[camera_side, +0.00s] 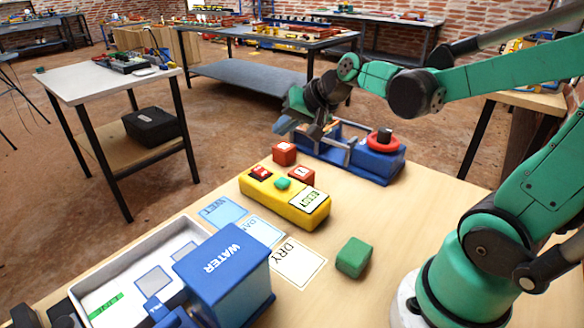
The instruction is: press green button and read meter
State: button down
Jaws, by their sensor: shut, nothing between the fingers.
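A yellow box (262,194) lies on the wooden table near the middle of the picture. A green button (283,183) sits on its top, with a red part (260,173) to the left. A white panel (310,200) with dark lettering is at the box's right end; I cannot read it surely, nor tell whether it is the meter. My gripper (284,126) is shut and empty above the far side of the table, beyond the yellow box and apart from the green button. Its fingertips show small and dark.
Red blocks (284,153) (302,175) stand behind the yellow box. A blue device (372,163) with a red ring (385,140) is at the back. A green block (353,257), a DRY card (298,262), a blue WATER box (225,275) and a white tray (110,268) are nearer.

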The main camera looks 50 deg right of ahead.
aim_at(286, 183)
jog(key=shift+f, duration=4.45)
jog(key=shift+f, duration=0.4)
jog(key=shift+f, duration=0.4)
jog(key=shift+r, duration=0.85)
jog(key=shift+r, duration=0.1)
